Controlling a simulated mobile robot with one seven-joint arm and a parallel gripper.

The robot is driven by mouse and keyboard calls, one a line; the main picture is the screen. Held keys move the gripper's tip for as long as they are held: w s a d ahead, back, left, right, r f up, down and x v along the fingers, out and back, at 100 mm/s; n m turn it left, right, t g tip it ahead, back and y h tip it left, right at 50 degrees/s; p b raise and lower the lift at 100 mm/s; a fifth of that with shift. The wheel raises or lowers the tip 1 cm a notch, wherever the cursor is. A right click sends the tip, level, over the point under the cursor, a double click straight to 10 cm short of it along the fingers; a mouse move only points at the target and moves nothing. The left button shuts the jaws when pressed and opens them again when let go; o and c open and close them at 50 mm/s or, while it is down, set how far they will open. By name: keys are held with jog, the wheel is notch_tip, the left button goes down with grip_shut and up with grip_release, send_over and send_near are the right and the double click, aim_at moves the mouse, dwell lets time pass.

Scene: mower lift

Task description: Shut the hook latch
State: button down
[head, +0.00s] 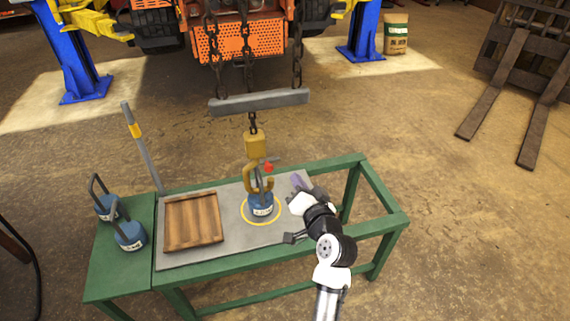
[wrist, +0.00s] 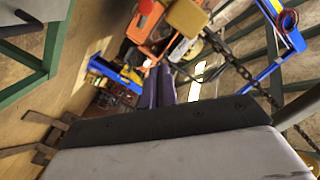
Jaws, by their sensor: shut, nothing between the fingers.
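A yellow hook (head: 250,181) hangs from a yellow block (head: 256,145) on a chain above the bench. A small red piece (head: 268,167), which looks like the latch tab, sits at the hook's upper right with a thin grey bar beside it. Whether the latch bridges the hook's mouth is too small to tell. A blue weight (head: 262,206) stands below, its handle at the hook. My gripper (head: 298,182) is to the right of the hook, apart from it. Its purple fingers (wrist: 159,88) are together and empty in the wrist view. The yellow block (wrist: 187,17) shows there at the top.
The green bench (head: 120,270) carries a wooden board (head: 193,222) and two more blue weights (head: 130,235) at the left. A grey beam (head: 258,101) hangs on chains above. An orange mower (head: 240,38) stands behind between blue posts (head: 365,35). The bench's right end is an open frame.

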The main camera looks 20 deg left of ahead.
aim_at(268, 164)
jog(key=shift+d+f, duration=0.3)
jog(key=w+a+f+p, duration=0.2)
jog(key=w+a+f, duration=0.1)
jog(key=w+a, duration=0.4)
jog(key=shift+a+f+p, duration=0.35)
jog(key=shift+a+p, duration=0.05)
jog(key=shift+a, duration=0.45)
